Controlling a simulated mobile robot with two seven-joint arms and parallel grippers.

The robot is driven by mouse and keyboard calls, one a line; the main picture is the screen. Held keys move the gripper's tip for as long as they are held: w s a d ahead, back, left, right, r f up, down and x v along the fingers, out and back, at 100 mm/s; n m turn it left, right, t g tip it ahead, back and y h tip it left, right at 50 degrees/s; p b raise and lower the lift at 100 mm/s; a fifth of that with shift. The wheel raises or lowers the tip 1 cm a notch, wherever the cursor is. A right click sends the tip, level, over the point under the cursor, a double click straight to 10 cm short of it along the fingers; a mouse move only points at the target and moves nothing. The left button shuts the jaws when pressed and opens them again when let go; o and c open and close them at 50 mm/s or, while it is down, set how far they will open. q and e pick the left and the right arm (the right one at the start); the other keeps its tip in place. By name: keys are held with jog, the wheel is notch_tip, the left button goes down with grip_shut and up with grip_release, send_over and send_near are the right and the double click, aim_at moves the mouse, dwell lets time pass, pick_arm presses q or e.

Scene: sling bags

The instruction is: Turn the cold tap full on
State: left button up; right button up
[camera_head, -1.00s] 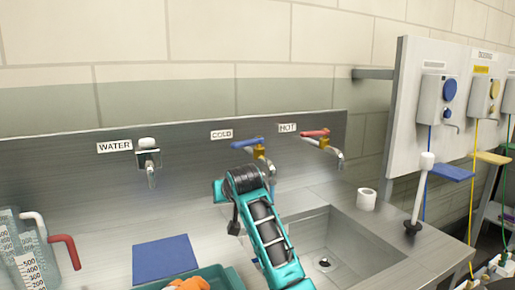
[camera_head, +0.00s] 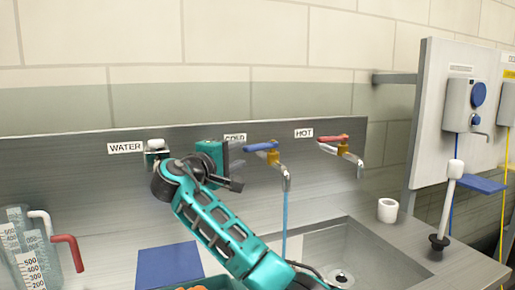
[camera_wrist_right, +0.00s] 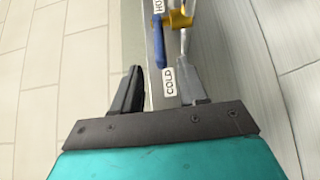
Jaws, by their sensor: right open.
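The cold tap has a blue lever (camera_head: 261,146) on a brass body and a curved metal spout (camera_head: 287,180). A blue stream of water (camera_head: 284,222) runs from the spout. The lever points left, along the wall panel. In the right wrist view, the blue lever (camera_wrist_right: 159,45) lies beyond the fingertips, above the COLD label (camera_wrist_right: 169,82). My right gripper (camera_head: 239,166) is open and empty, just left of the lever and apart from it. In the wrist view, its fingers (camera_wrist_right: 160,80) stand apart with the label between them. My left gripper is not in view.
The hot tap (camera_head: 335,144) with a red lever is right of the cold one. The water outlet (camera_head: 155,150) is behind my right wrist. Measuring jugs (camera_head: 30,250), a blue mat (camera_head: 169,265), a sink (camera_head: 345,250) and a white roll (camera_head: 388,210) sit below.

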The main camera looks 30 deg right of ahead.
aim_at(256, 147)
jog(key=x, duration=0.9)
jog(key=shift+d, duration=0.1)
jog(key=shift+c, duration=0.3)
grip_shut()
jog(key=shift+f, duration=0.1)
